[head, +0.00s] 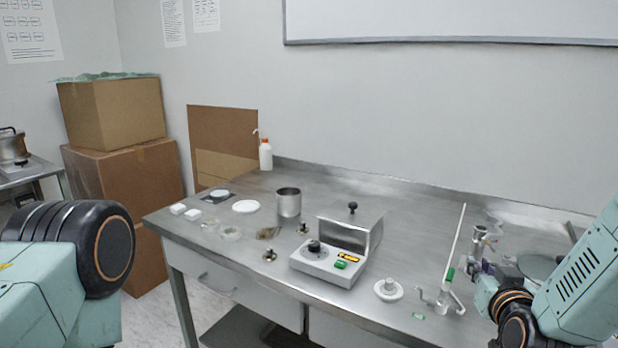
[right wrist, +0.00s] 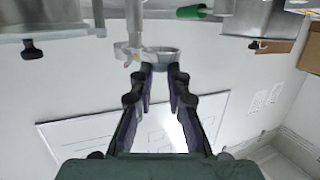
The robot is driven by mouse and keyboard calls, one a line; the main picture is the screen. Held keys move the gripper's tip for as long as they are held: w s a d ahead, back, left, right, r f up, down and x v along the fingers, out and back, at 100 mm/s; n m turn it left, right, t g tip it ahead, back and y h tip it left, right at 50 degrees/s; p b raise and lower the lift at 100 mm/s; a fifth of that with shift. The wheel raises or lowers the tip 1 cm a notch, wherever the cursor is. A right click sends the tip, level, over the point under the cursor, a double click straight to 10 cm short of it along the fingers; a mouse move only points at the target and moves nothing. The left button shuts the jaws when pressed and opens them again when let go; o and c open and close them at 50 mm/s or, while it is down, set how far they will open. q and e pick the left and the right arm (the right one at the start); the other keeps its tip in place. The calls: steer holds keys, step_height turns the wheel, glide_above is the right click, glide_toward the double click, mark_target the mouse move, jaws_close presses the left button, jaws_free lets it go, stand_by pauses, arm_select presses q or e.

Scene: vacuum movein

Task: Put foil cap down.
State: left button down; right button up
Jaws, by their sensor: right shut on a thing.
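My right gripper (head: 480,267) is at the right part of the steel bench, beside a glass piece with a side arm (head: 442,301). In the right wrist view, my right gripper (right wrist: 160,70) has its two fingertips closed in on a small grey ring-shaped thing (right wrist: 160,51), which looks like the foil cap. In the head view a small silvery cup-like piece (head: 480,236) shows just above the fingers; I cannot tell whether it is the same thing. Only my left arm shows, at the left edge; its gripper is out of view.
A wash bottle (head: 265,155) stands at the back. Bare bench lies behind the device.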

steer(key=s+a+f+n+y, duration=0.1)
steer(key=a+y, duration=0.1)
steer(key=a, duration=0.1)
steer(key=s+a+n+y, duration=0.2)
steer(key=s+a+f+n+y, duration=0.1)
steer(key=s+a+y, duration=0.1)
steer(key=a, duration=0.1)
steer(key=shift+a+f+n, duration=0.3)
steer(key=shift+f+n, duration=0.05)
steer(key=shift+n, duration=0.05)
steer(key=s+a+f+n+g+y, duration=0.1)
steer(key=s+a+f+n+y, duration=0.2)
steer(key=s+a, duration=0.3)
steer(key=s+y, duration=0.1)
steer(key=s, duration=0.3)
steer(key=shift+s+f+g+y, duration=0.2)
steer(key=shift+g+y, duration=0.1)
steer(key=shift+y, duration=0.1)
steer(key=shift+a, duration=0.15)
steer(key=shift+r, duration=0.15)
